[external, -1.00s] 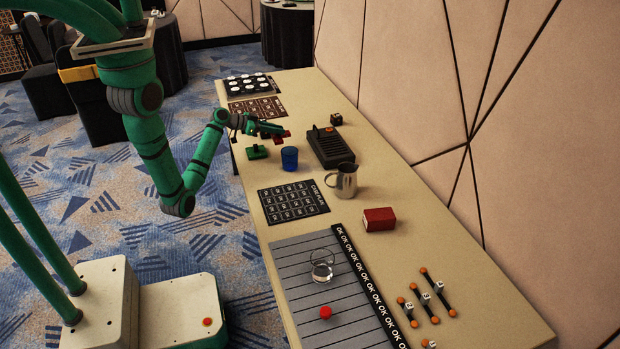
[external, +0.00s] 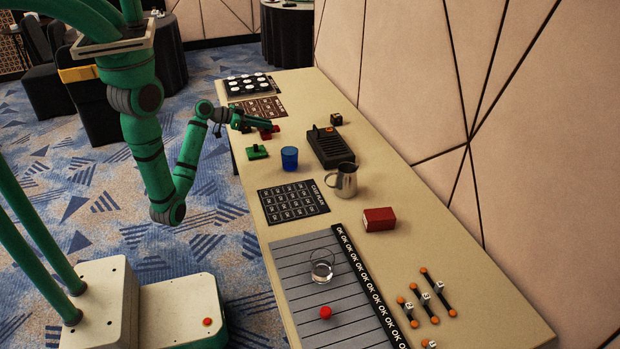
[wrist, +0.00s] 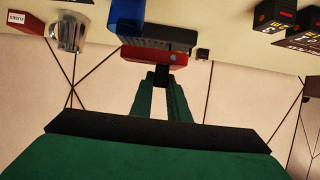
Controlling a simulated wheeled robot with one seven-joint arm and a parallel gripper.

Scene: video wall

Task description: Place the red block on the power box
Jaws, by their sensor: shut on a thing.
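My gripper (external: 269,125) is over the table's left edge, left of the black power box. In the wrist view my gripper (wrist: 161,78) is shut on the red block (wrist: 155,56), which lies across its fingertips. The red block (external: 275,128) is partly hidden by the fingers in the external view. The black box with an orange button (external: 330,146), which I take for the power box, stands on the table to the right. It also shows in the wrist view (wrist: 165,43), partly behind the red block. Nothing sits on its ribbed top except its own fittings.
A blue cup (external: 289,158) and a green block (external: 257,152) stand near my gripper. A metal pitcher (external: 344,181), a red box (external: 379,219) and a small dark cube (external: 336,119) are on the table (external: 400,190). A wall (external: 430,80) runs along the far side.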

